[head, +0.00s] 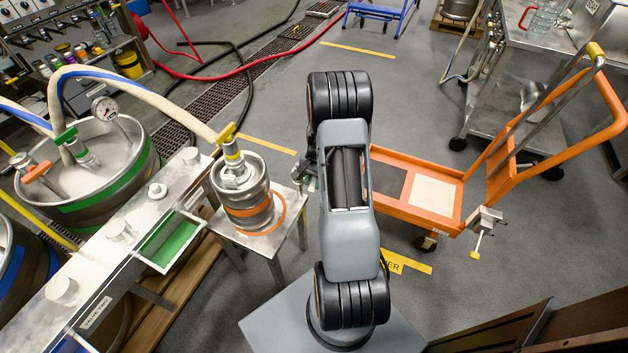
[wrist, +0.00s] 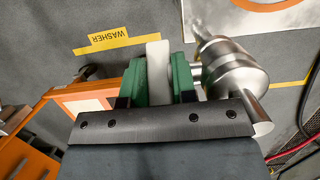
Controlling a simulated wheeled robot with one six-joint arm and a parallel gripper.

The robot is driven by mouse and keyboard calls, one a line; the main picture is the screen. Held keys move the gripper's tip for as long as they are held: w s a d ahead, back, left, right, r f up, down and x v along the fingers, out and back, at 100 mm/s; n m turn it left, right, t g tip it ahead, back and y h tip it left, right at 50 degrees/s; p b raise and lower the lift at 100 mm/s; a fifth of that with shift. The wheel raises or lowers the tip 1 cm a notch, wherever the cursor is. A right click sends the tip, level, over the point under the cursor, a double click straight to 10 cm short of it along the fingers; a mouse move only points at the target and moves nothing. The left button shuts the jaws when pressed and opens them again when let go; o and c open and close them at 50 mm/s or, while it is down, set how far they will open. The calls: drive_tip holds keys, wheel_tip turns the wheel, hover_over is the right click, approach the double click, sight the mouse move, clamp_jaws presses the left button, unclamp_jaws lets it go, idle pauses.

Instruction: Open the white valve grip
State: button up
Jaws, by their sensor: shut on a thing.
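The white valve grip (wrist: 157,72) shows in the wrist view as a pale upright bar between the green fingers. My gripper (wrist: 158,88) is shut on it, with one finger on each side. A shiny steel valve body (wrist: 226,68) with a round stepped shape and a pipe end sits right beside the right finger. In the head view, my gripper (head: 309,168) shows only partly at the left of my arm, and the white grip cannot be made out there. The lower part of the grip is hidden by the dark gripper bar in the wrist view.
An orange cart (head: 416,222) stands to the right of my arm. A small steel stand (head: 262,246) with a keg (head: 242,190) is to the left, next to a long steel bench (head: 125,235). Hoses (head: 250,70) cross the floor behind; grey floor lies between.

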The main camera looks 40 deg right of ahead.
drive_tip(key=shift+a+f+t+h+b, duration=0.1)
drive_tip(key=shift+t+h+b, duration=0.3)
drive_tip(key=shift+h, duration=0.3)
drive_tip(key=h+b, duration=0.1)
drive_tip(key=t+h+b, duration=0.1)
drive_tip(key=b, duration=0.1)
drive_tip(key=shift+f, duration=0.3)
drive_tip(key=t+h+b, duration=0.1)
drive_tip(key=h+b, duration=0.1)
drive_tip(key=b, duration=0.4)
drive_tip(key=shift+r+b, duration=0.1)
drive_tip(key=shift+b, duration=0.85)
drive_tip(key=shift+r+t+h+b, duration=0.2)
drive_tip(key=shift+t+h+b, duration=0.15)
drive_tip(key=shift+b, duration=0.3)
drive_tip(key=o, duration=0.6)
drive_tip(key=shift+o, duration=0.2)
drive_tip(key=shift+a+r, duration=0.1)
